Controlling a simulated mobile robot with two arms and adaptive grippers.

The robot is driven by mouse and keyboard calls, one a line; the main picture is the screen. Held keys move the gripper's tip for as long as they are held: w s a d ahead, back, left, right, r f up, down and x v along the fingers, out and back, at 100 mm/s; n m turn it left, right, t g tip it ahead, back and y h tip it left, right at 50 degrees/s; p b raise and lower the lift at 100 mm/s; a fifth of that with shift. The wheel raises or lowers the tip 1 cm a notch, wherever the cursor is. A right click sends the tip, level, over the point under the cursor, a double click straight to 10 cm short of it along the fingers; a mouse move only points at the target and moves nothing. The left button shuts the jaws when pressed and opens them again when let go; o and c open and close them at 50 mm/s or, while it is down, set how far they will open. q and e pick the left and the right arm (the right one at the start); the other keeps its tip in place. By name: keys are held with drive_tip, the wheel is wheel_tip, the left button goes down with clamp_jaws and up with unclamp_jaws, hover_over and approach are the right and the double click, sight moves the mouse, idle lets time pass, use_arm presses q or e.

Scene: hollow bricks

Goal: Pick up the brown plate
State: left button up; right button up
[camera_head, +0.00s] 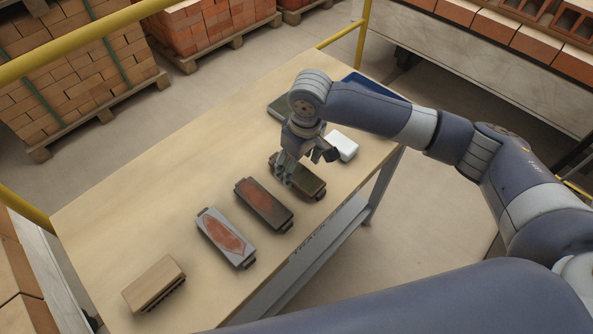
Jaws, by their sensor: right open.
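Three long plates with end tabs lie in a row on the wooden table. The middle one is a dark brown plate (264,204) with a reddish patch on top. To its right is a dark olive-brown plate (312,188), partly hidden by my right gripper. To its left is a grey plate (226,238) with a reddish patch. I cannot tell for sure which of the two brownish ones is meant. My right gripper (305,168) is open, with its fingers pointing down over the olive-brown plate; contact cannot be made out. My left gripper is not in view.
A tan brush-like block (153,283) lies at the table's near left. A white block (343,146) sits right of my right gripper. A dark green flat item (281,107) and a blue one (376,86) lie at the back. The table's left middle (165,190) is clear.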

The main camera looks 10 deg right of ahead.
drive_tip(key=shift+w+f, duration=0.15)
drive_tip(key=shift+f, duration=0.8)
drive_tip(key=shift+c, duration=0.2)
clamp_jaws()
drive_tip(key=shift+r, duration=0.15)
